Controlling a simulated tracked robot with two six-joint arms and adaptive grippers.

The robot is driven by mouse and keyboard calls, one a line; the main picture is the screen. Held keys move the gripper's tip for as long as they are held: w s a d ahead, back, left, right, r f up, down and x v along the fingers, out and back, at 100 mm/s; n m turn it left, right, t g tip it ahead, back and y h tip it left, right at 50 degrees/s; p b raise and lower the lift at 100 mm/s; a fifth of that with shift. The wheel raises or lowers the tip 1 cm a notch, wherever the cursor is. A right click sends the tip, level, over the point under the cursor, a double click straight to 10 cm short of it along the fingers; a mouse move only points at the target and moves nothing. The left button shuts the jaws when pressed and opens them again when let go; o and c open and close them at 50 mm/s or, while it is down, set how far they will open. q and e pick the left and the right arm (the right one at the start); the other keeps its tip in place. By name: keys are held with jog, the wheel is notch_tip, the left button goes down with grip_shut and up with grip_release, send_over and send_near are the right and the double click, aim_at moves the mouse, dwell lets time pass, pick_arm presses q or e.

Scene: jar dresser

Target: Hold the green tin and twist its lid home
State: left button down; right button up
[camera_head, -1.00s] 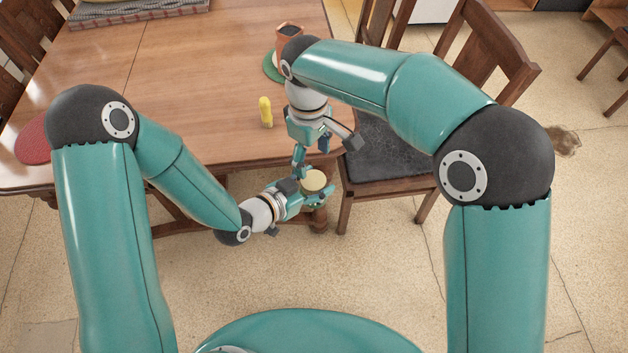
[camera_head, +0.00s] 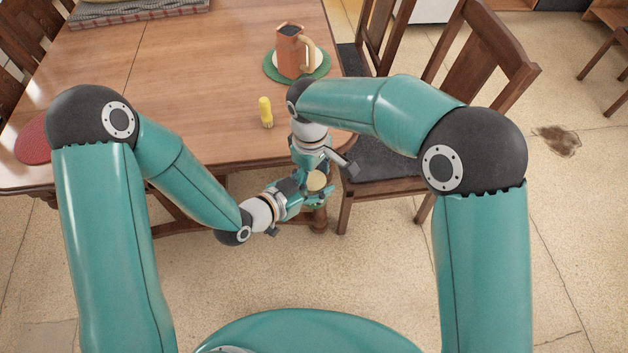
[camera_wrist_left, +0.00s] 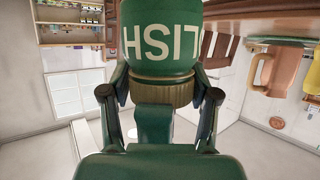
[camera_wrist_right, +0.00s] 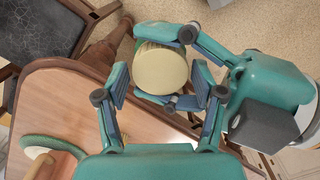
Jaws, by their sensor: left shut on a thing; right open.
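The green tin (camera_wrist_left: 160,28) fills the top of the left wrist view, with pale lettering on its side. A ridged brass-coloured band, apparently the lid (camera_wrist_left: 162,92), shows at its end. My left gripper (camera_wrist_left: 160,80) is shut on the tin, its fingers on either side. From above, the lid is a round cream disc (camera_wrist_right: 160,68), also small in the head view (camera_head: 316,181). My right gripper (camera_wrist_right: 161,85) is open, with one finger on each side of the disc. I cannot tell whether they touch it. The tin's body is mostly hidden from above.
The wooden table (camera_head: 190,90) lies just beyond the grippers. A yellow object (camera_head: 265,112) stands near its edge, and a terracotta jug (camera_head: 291,52) stands on a green mat (camera_head: 268,74). A dark-seated chair (camera_head: 385,160) is close on the right.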

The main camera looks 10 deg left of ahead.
jog(key=shift+f, duration=0.3)
jog(key=c, duration=1)
jog(key=shift+w+m, duration=0.1)
jog(key=shift+m, duration=1.5)
jog(key=o, duration=1.1)
jog(key=shift+o, duration=1)
jog(key=shift+r, duration=0.1)
